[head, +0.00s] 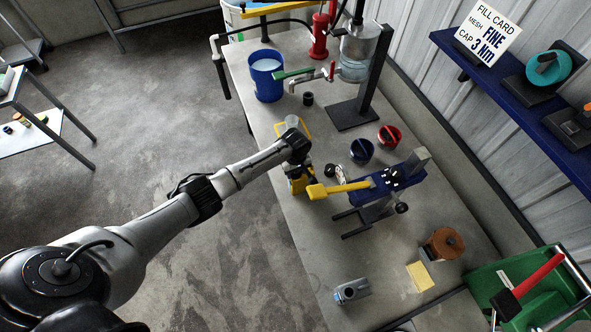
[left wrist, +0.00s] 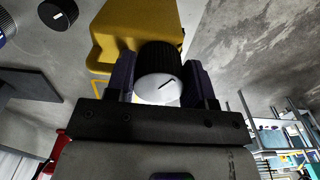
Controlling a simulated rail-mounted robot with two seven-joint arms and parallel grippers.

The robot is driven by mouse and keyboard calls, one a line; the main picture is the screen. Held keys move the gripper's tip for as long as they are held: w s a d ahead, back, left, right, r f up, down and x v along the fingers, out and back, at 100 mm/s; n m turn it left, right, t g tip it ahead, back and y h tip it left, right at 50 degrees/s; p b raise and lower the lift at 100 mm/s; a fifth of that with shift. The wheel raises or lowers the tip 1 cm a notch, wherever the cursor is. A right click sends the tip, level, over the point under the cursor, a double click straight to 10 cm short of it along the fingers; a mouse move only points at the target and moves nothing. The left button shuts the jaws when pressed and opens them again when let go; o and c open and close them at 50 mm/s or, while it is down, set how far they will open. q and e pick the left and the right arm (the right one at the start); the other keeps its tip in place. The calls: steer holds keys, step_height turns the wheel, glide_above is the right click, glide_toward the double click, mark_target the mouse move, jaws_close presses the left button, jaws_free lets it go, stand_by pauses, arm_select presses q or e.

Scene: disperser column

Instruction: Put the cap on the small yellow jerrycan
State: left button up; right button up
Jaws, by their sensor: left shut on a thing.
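The small yellow jerrycan (head: 299,184) stands on the bench in the head view, partly hidden by my left wrist. In the left wrist view the yellow jerrycan (left wrist: 130,28) is just beyond the fingers. My left gripper (left wrist: 160,78) is shut on a cap (left wrist: 160,88) with a black ribbed side and a white top bearing a dark line. The cap overlaps the jerrycan's edge in that view; I cannot tell whether it touches the neck, which is hidden. In the head view the cap is hidden behind my wrist. My right gripper is not in view.
A blue stand with a yellow lever (head: 342,188) is close to the right of the jerrycan. A blue bucket (head: 267,76) is at the back left. Another black cap (left wrist: 58,14) shows in the wrist view.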

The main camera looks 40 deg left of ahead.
arm_select(q)
steer(key=o, duration=1)
steer(key=shift+c, duration=0.2)
steer(key=shift+o, duration=0.4)
steer(key=o, duration=0.3)
steer(key=shift+o, duration=0.2)
steer(key=shift+r+p, duration=0.45)
steer(key=shift+p, duration=0.15)
steer(key=shift+r+p, duration=0.7)
steer(key=shift+p, duration=0.05)
steer(key=shift+r+p, duration=1.4)
steer(key=shift+p, duration=0.25)
steer(key=shift+r+p, duration=0.95)
steer(key=shift+p, duration=0.2)
